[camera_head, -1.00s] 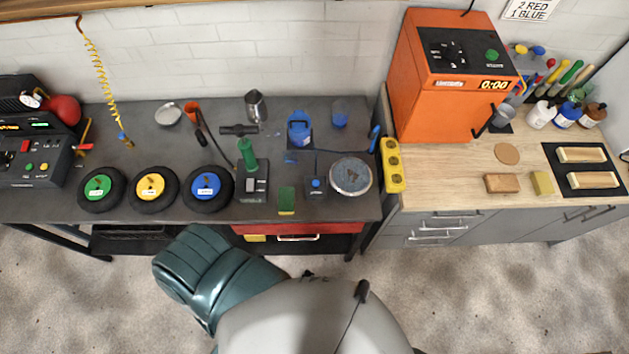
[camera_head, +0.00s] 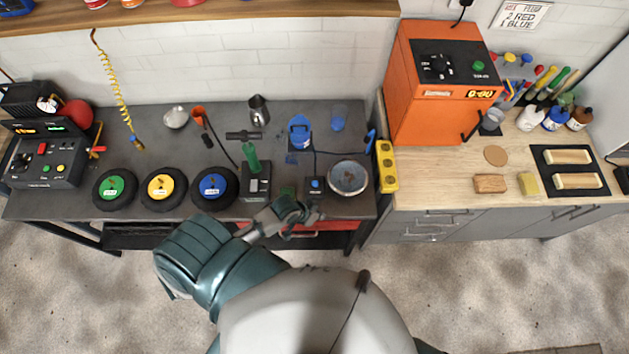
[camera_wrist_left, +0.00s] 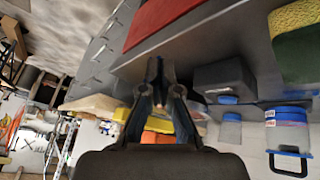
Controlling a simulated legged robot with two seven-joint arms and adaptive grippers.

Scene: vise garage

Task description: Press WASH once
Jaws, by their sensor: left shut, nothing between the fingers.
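No WASH label is readable in either view. A small dark box with a blue button (camera_head: 316,184) stands near the front edge of the grey bench, beside a round metal pan (camera_head: 348,178). In the left wrist view the dark box (camera_wrist_left: 222,75) shows to the right of the fingers, its blue button (camera_wrist_left: 228,99) clear of them. My left gripper (camera_head: 297,213) is at the bench's front edge, just left of and in front of that box, partly over the green sponge. Its fingers (camera_wrist_left: 155,70) are shut and empty. My right gripper is out of view.
A control panel (camera_head: 45,165) with coloured buttons stands at the far left. Several wheels (camera_head: 160,189), a green-handled tool (camera_head: 251,157) and a blue container (camera_head: 299,133) stand on the bench. An orange machine (camera_head: 440,85) is on the wooden counter at right.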

